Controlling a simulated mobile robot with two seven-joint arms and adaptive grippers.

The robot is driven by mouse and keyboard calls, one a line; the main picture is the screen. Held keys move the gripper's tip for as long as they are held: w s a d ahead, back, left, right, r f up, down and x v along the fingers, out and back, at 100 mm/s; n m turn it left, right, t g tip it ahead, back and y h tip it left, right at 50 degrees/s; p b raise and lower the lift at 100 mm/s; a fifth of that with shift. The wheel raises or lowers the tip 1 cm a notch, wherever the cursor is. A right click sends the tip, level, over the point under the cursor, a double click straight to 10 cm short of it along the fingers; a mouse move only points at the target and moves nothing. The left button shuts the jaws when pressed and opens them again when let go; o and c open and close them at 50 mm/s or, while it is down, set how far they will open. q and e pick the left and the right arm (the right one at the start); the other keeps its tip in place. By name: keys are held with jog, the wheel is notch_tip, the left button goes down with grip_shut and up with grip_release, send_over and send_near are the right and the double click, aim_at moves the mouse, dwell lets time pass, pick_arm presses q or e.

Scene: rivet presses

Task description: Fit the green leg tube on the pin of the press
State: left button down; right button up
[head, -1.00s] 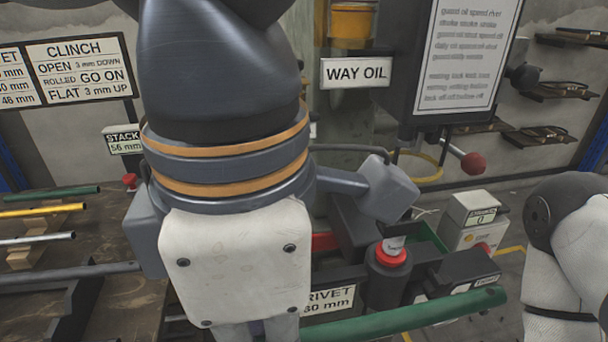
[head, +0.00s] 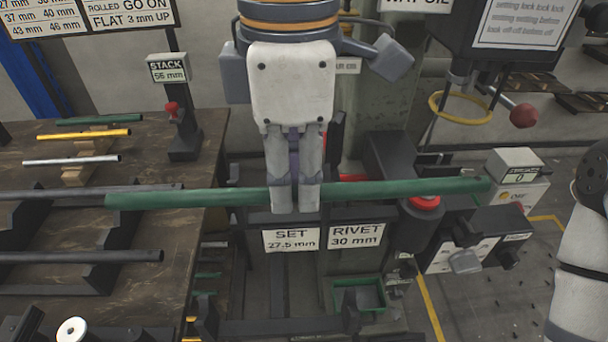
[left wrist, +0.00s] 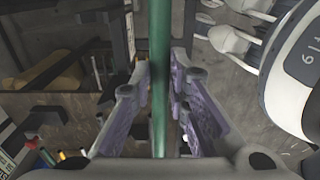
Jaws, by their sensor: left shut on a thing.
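The green leg tube (head: 400,189) lies nearly level across the middle of the head view, in front of the press column (head: 385,105). My left gripper (head: 294,204) points down and is shut on the tube near its middle. The tube also shows in the left wrist view (left wrist: 159,60), running between the finger pads. Its right end is near the grey counter box, above the black cylinder with a red ring (head: 425,203). I cannot make out the pin of the press, nor any contact with the tube's end. My right gripper is out of view.
A wooden bench (head: 140,290) at left bears racked tubes, including a yellow tube (head: 85,134) and a dark tube (head: 80,256). A stack gauge (head: 183,140) stands at its back. A red-knobbed lever (head: 523,115) juts out at upper right. A green tray (head: 358,295) sits below.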

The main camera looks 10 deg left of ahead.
pick_arm(q)
jog(key=w+a, duration=0.2)
jog(key=w, duration=0.5)
dwell(0.6)
jog(key=shift+f, duration=1.6)
dwell(0.8)
dwell(0.5)
jog(key=c, duration=1.5)
grip_release()
